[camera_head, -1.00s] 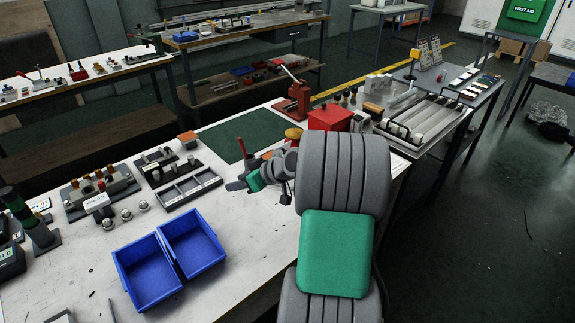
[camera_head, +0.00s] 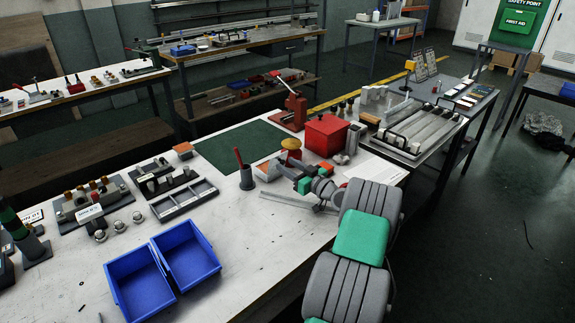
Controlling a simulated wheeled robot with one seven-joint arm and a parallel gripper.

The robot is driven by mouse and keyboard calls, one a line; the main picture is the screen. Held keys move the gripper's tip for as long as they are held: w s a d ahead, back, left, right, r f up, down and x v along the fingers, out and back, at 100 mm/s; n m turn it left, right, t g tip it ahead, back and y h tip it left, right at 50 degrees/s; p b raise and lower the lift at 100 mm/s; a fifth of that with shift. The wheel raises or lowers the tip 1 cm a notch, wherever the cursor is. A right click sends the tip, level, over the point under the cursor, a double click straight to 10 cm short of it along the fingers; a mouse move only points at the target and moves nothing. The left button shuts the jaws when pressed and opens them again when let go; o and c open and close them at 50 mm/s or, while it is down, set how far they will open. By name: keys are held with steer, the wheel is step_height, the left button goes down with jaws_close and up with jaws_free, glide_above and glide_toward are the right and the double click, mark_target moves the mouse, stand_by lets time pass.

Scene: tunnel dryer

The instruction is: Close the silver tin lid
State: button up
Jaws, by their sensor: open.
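My gripper (camera_head: 288,170) is over the bench, right of a grey cup holding a red-handled tool (camera_head: 244,170) and in front of a yellow-topped round object (camera_head: 291,147). Its jaws are open and I see nothing held between them. I cannot make out a silver tin or its lid with certainty. A small silvery upright object (camera_head: 353,138) stands just right of a red lidded box (camera_head: 325,134), behind and to the right of my gripper; its details are too small to tell.
Two blue bins (camera_head: 140,284) sit at the front of the white bench (camera_head: 235,235). A grey compartment tray (camera_head: 184,199) lies left of my gripper. A green mat (camera_head: 240,144) and red press (camera_head: 293,108) are behind. A rack of metal bars (camera_head: 414,130) is at the right.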

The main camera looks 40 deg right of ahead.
steer(key=shift+w, duration=0.35)
jaws_close()
stand_by(1.2)
